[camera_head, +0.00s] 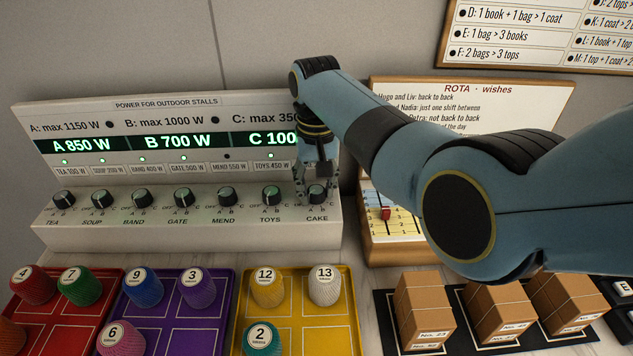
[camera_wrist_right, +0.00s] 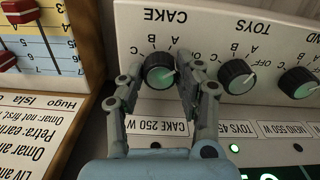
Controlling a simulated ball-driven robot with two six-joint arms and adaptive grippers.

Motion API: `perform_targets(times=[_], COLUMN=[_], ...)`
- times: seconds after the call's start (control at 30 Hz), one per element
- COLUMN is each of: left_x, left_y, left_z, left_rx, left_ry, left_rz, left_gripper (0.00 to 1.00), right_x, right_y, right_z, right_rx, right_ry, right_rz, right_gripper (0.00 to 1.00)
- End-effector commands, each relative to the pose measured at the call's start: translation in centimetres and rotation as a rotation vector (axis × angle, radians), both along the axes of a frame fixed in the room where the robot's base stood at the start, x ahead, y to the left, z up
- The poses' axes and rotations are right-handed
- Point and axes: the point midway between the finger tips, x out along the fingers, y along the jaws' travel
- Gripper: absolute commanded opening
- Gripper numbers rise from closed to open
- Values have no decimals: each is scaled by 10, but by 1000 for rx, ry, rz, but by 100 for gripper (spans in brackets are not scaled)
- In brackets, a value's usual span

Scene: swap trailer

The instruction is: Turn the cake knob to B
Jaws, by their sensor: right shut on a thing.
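The cake knob (camera_head: 317,192) is the rightmost dial on the sloped white power panel (camera_head: 190,235), above the printed word CAKE. In the right wrist view the same dark knob with a green-grey face (camera_wrist_right: 159,70) appears upside down, with C, B, A and OFF printed around it. Its white pointer seems to lean toward the OFF side. My right gripper (camera_head: 314,185) reaches down from above, and its two fingers (camera_wrist_right: 160,78) are shut on the knob's sides. The fingers partly hide the knob in the head view. My left gripper is in neither view.
The toys knob (camera_head: 271,195) sits close to the left of the cake knob. A board with red sliders (camera_head: 385,213) stands just right of the panel. Coloured trays (camera_head: 350,310) with numbered pots and several cardboard boxes (camera_head: 424,305) fill the front.

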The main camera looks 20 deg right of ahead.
Motion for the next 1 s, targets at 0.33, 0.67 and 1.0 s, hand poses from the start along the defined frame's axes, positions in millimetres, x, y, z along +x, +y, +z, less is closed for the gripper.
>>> perform_targets(times=[0.33,0.67,1.0], left_x=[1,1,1], left_y=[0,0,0], left_z=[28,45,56], left_rx=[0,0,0], left_ry=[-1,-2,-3], left_rz=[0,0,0], left_gripper=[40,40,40], right_x=[0,0,0], right_y=[0,0,0], right_z=[3,3,2], right_rx=[1,1,1], right_ry=[1,0,-1], right_rz=[303,616,930], right_gripper=[3,3,3])
